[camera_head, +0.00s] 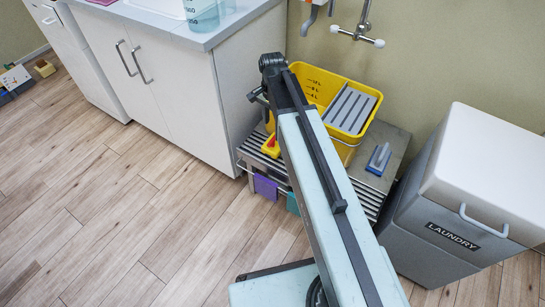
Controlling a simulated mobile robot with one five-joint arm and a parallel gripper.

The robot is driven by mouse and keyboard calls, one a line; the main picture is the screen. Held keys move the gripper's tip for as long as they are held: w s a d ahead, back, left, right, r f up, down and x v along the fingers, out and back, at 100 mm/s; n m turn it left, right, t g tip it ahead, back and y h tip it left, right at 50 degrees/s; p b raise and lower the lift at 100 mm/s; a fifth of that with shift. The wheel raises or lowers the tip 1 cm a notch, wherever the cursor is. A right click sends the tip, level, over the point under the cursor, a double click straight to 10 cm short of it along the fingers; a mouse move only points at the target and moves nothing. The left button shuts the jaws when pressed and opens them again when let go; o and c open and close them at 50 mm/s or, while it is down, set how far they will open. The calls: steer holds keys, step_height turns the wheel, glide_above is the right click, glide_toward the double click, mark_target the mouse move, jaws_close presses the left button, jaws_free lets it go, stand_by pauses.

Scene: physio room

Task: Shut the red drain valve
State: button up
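A yellow mop bucket (311,82) with a grey ribbed insert (351,108) stands on a low metal rack between the cabinet and the laundry bin. A small red part (270,147) shows low at the bucket's left side, just left of my arm; it may be the drain valve. Its shape and position are too small and too covered to tell. My arm crosses in front of the bucket and hides part of it. The end of my arm, with a small dark piece that seems to be my gripper (257,96), is above the red part, near the cabinet's edge. Its fingers cannot be made out.
The metal rack (368,200) has purple and teal cloths hanging at its front and a blue-grey brush (379,158) on top. A white cabinet (170,90) stands close on the left, a grey laundry bin (437,235) on the right. Wall taps (357,37) are behind.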

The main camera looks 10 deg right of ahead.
mark_target(272, 139)
step_height(272, 139, down, 3)
steer(key=shift+r+b, duration=0.1)
steer(key=shift+b, duration=0.35)
step_height(272, 139, down, 8)
steer(key=b, duration=0.8)
steer(key=shift+r, duration=0.15)
jaws_close()
